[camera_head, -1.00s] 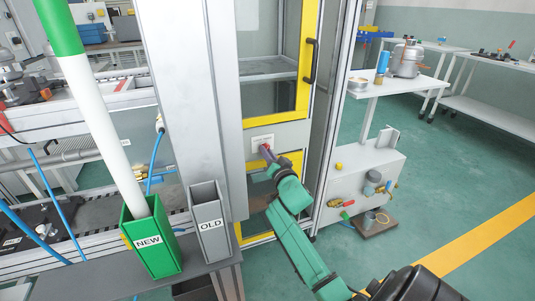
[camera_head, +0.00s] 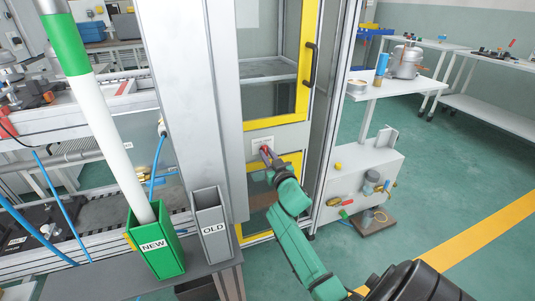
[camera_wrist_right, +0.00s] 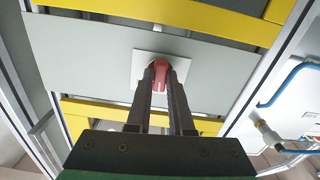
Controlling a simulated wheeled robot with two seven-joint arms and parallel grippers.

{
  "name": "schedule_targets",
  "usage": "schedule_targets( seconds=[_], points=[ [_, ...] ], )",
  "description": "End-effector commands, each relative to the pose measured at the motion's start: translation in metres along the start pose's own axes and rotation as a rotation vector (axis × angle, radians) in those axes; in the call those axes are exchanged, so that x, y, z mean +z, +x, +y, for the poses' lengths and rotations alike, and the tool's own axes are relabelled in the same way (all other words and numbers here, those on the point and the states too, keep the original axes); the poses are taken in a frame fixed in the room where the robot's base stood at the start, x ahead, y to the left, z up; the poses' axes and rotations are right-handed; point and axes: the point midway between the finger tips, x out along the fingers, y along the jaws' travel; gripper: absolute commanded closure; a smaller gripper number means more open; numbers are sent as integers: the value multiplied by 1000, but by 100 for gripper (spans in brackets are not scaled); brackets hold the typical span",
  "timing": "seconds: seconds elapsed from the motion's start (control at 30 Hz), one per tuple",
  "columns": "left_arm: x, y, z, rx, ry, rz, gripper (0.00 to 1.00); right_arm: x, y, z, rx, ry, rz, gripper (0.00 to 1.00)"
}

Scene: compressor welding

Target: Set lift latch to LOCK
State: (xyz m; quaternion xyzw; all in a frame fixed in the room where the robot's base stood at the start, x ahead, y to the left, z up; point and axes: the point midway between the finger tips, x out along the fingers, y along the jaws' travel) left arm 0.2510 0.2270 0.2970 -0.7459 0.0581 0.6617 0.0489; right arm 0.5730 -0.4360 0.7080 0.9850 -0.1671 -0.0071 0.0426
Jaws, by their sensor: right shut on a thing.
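The lift latch is a red handle (camera_wrist_right: 161,76) on a small pale square plate (camera_wrist_right: 142,66), fixed to the grey panel between yellow frame bars. In the head view the plate (camera_head: 262,143) shows on the cabinet front, with the red handle partly hidden by my gripper. My right gripper (camera_head: 267,153) reaches the handle from below and in front. In the right wrist view its dark fingers (camera_wrist_right: 161,85) are closed around the red handle, one on each side. The lettering on the plate is too small to read. My left gripper is not in view.
A yellow-framed door with a black handle (camera_head: 310,64) is above the panel. A green NEW bin (camera_head: 156,245) and a grey OLD bin (camera_head: 212,226) stand at left. A white cabinet with valves (camera_head: 362,180) stands at right. Green floor is open at far right.

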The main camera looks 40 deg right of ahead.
Motion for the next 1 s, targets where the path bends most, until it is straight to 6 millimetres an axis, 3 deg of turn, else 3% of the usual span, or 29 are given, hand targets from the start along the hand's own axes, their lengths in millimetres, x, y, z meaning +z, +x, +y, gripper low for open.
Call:
schedule_targets(
  seconds=[0.5, 1.0],
  points=[
    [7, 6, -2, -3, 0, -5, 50, 1, 0, 0, -1, -418, -2, 100],
    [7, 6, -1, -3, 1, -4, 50, 2, 0, 0, -2, -542, -3, 100]
  ],
)
